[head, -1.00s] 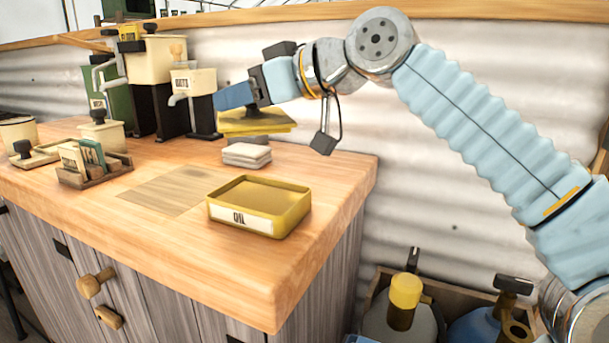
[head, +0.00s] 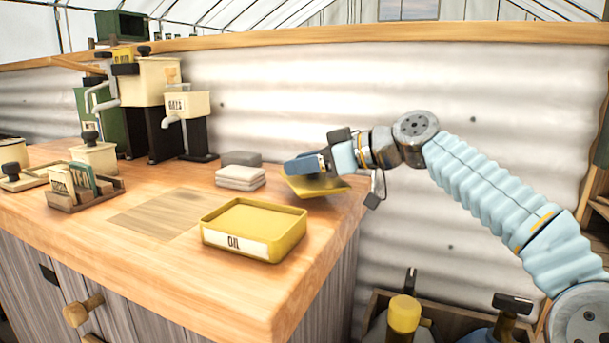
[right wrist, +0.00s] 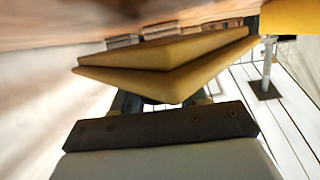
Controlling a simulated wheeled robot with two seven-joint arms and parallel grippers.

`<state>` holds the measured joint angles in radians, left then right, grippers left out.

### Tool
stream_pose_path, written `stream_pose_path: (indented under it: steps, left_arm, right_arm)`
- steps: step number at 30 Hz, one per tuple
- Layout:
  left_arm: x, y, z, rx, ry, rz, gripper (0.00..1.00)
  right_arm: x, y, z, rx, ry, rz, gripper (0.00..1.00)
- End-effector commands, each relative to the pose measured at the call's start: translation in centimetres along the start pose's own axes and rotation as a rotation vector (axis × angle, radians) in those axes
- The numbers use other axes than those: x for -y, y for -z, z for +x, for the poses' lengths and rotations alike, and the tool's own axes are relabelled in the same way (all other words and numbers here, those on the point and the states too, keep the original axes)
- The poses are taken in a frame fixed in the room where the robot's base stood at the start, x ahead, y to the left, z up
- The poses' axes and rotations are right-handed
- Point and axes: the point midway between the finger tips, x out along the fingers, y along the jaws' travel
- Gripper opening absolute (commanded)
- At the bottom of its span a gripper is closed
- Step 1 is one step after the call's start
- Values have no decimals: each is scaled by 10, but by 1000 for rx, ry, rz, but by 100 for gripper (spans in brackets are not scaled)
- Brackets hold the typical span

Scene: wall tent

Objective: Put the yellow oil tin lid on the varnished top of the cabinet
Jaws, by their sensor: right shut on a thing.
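The yellow oil tin lid (head: 318,187) is held by my right gripper (head: 306,167), low over the back right part of the cabinet's varnished wooden top (head: 335,215). The lid looks tilted; I cannot tell whether it touches the wood. In the right wrist view the lid (right wrist: 165,60) sits beyond the gripper, close to the wood, and the fingertips are mostly hidden. The open yellow oil tin (head: 254,231), labelled OIL, stands on the top in front of and left of the lid. My left gripper is in neither view.
Folded light cloths (head: 240,177) and a dark grey block (head: 240,158) lie left of the lid. Dispensers (head: 187,120) stand at the back left, with a seed packet tray (head: 85,190) before them. A corrugated wall (head: 280,100) is behind.

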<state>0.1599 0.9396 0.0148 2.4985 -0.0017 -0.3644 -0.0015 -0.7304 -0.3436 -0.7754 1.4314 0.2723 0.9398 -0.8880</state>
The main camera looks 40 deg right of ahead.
Motion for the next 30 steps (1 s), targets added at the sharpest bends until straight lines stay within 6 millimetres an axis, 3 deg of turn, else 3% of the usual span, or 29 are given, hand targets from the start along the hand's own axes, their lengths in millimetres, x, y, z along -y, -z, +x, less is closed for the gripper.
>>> stream_pose_path:
  steps: [4,15,16,20,30]
  left_arm:
    - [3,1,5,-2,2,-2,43]
    - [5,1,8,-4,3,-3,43]
    - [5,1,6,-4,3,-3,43]
    - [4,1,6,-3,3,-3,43]
    - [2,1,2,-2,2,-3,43]
  right_arm:
    - [1,-19,6,-1,0,1,11]
    - [1,-23,7,0,-1,0,11]
    - [1,-21,7,0,-1,0,47]
    - [1,-21,7,0,-1,0,67]
    - [1,-17,5,0,-1,0,68]
